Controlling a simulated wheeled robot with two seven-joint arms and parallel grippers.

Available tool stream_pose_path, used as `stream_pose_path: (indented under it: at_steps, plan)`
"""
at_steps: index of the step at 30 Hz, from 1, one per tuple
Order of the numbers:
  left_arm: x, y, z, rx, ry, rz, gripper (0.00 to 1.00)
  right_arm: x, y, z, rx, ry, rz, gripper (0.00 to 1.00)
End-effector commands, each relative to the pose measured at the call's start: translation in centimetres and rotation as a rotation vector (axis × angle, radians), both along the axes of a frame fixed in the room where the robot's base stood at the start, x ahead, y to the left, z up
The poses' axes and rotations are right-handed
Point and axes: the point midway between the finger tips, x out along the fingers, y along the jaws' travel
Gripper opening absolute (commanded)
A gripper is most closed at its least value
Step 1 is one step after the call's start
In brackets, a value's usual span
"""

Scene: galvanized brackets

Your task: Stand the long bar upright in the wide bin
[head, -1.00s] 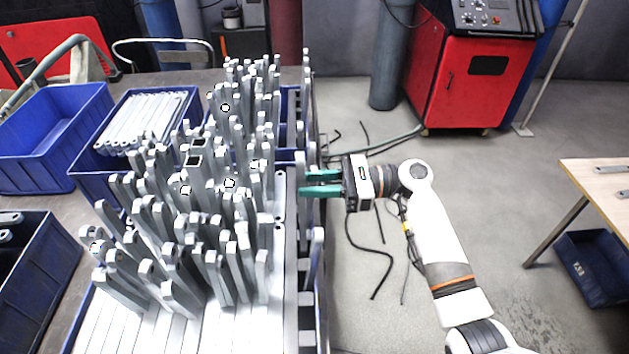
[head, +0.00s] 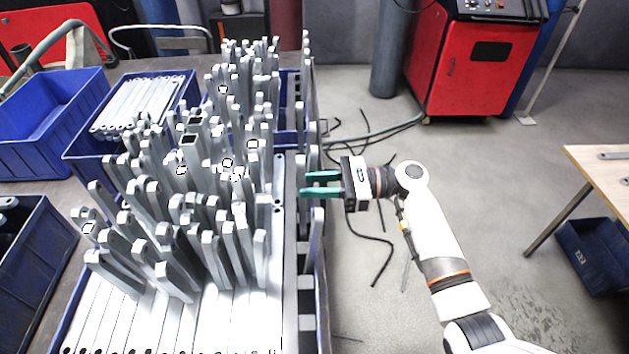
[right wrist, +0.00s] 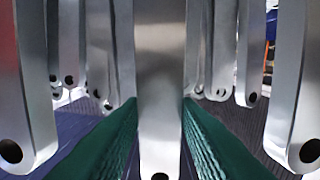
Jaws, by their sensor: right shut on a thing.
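My right gripper (head: 303,183) has green fingers and reaches in from the right at the right edge of the crowd of upright grey metal bars. In the right wrist view it is shut on a long flat bar (right wrist: 160,90), which stands upright between the green fingers with a hole near its lower end. In the head view the held bar is hard to single out from its neighbours. A large blue bin (head: 293,138) is packed with upright bars, and its floor is mostly hidden. I cannot tell for certain that it is the wide bin. My left gripper is not in view.
Other bars (right wrist: 292,80) stand close on both sides of the held one. A blue bin with flat-lying bars (head: 78,158) and an empty-looking blue bin (head: 50,140) stand at the left. A red cabinet (head: 470,75) stands at the back. Open floor lies right of the bars.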

Motion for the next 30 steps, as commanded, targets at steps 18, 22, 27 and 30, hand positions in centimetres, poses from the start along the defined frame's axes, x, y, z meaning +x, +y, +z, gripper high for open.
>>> stream_pose_path:
  at_steps: [18,22,27,30]
  plan:
    - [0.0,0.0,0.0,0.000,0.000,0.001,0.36,0.0,0.0,0.0,0.001,0.000,0.000,0.54]
    - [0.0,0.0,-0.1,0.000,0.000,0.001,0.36,0.0,-0.3,-0.2,-0.002,0.002,-0.001,0.54]
    - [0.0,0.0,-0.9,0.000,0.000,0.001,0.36,0.1,-2.6,-0.4,-0.004,0.001,-0.003,0.54]
    - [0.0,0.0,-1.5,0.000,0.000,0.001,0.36,0.1,-4.8,-0.4,-0.004,0.000,-0.004,0.54]
